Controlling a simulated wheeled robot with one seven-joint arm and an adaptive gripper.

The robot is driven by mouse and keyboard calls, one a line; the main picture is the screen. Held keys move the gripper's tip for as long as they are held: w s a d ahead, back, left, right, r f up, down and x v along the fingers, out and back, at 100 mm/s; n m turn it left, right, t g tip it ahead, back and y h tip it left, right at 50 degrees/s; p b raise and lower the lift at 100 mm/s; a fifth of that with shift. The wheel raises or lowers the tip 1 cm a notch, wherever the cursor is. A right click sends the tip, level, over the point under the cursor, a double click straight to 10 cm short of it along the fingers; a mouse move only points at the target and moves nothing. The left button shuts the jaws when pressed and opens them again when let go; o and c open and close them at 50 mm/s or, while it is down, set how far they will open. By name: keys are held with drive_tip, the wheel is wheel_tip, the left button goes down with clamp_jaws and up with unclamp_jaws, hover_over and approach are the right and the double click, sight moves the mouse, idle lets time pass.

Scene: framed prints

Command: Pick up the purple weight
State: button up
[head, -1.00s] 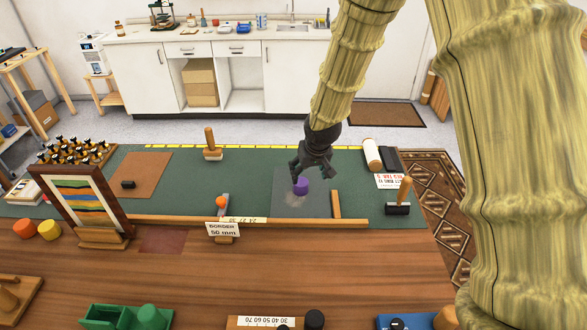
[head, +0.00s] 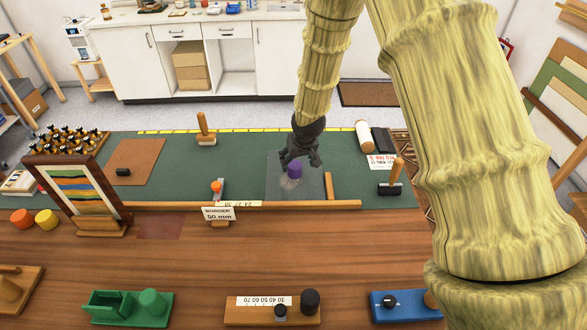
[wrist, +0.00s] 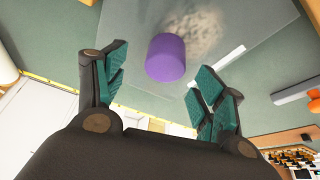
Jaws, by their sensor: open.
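The purple weight (head: 295,170) is a small cylinder standing on a grey square sheet (head: 277,190) on the green mat. A pale smudge on the sheet shows beside the weight.
A black-based stamp with a wooden handle (head: 393,178) stands to the right. A small orange-topped tool (head: 217,188) is to the left. Green mat around the sheet is mostly clear.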

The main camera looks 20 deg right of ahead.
sight(295, 165)
drive_tip(key=shift+s+a, duration=0.15)
drive_tip(key=shift+s, duration=0.05)
drive_tip(key=shift+f+p, duration=0.25)
drive_tip(key=shift+p, duration=0.2)
drive_tip(key=shift+w+a+f+p, duration=0.1)
drive_tip(key=shift+w+f+p, duration=0.1)
drive_tip(key=shift+w+f, duration=0.3)
drive_tip(key=shift+w+a+f+p, duration=0.15)
drive_tip(key=shift+w+f, duration=0.15)
drive_tip(key=shift+f, duration=0.35)
drive_tip(key=shift+w+d+f, duration=0.1)
drive_tip(key=shift+f, duration=0.35)
drive_tip(key=shift+w+f, duration=0.15)
drive_tip(key=shift+f, duration=0.05)
drive_tip(key=shift+r, duration=0.1)
clamp_jaws()
